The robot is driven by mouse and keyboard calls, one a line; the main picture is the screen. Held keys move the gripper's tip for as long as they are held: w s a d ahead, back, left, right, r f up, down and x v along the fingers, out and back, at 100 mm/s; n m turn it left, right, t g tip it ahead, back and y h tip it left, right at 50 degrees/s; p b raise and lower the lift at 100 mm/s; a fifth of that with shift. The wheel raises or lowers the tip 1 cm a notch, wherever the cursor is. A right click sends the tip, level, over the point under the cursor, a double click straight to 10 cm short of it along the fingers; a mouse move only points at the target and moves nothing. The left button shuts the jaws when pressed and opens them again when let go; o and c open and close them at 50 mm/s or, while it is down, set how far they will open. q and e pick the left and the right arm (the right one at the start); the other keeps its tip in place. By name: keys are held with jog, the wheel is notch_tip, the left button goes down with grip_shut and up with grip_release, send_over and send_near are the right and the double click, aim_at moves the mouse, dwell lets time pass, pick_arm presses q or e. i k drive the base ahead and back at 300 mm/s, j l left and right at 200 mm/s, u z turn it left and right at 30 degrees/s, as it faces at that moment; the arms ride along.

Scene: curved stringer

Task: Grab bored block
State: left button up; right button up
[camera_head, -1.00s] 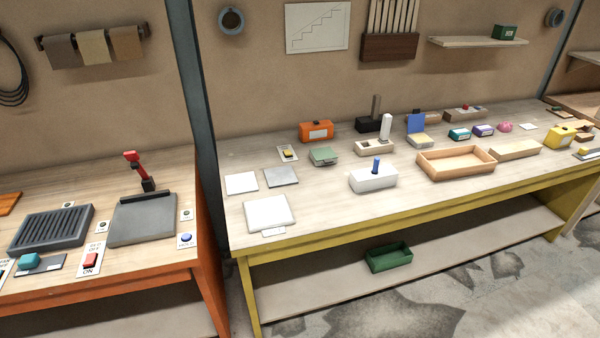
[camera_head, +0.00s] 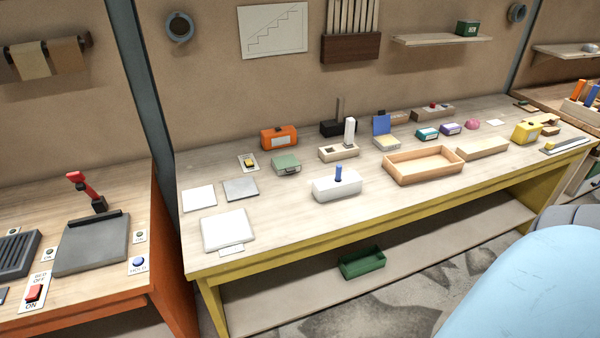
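Two blocks on the long yellow-framed bench (camera_head: 300,238) could be the bored block; I cannot tell which. One is a pale wooden block (camera_head: 326,153) with a dark opening in its top and a white upright piece at its right end. The other is a white block (camera_head: 350,187) in front of it, with a blue peg (camera_head: 338,172) standing upright in its top. A plain wooden block (camera_head: 482,148) lies right of an open wooden tray (camera_head: 425,178), with no hole visible. Neither of my grippers is in view.
An orange box (camera_head: 279,137), a green box (camera_head: 286,165) and flat white plates (camera_head: 228,230) are on the bench's left part. A green bin (camera_head: 362,263) sits on the lower shelf. A large light blue rounded shape (camera_head: 530,285) covers the lower right; I cannot tell what it is.

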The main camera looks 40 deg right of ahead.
aim_at(324, 189)
jog(key=l+u, duration=0.45)
jog(key=k+l+u, duration=0.2)
jog(key=l+u, duration=0.2)
jog(key=k+l+u, duration=0.2)
jog(key=l, duration=0.15)
jog(key=k+l+u, duration=0.2)
jog(key=l, duration=0.15)
jog(key=k+l+u, duration=0.2)
jog(key=l, duration=0.15)
jog(key=k+l+u, duration=0.1)
jog(key=k+l, duration=0.2)
jog(key=l, duration=0.15)
jog(key=k+l+u, duration=0.1)
jog(key=k+l, duration=0.25)
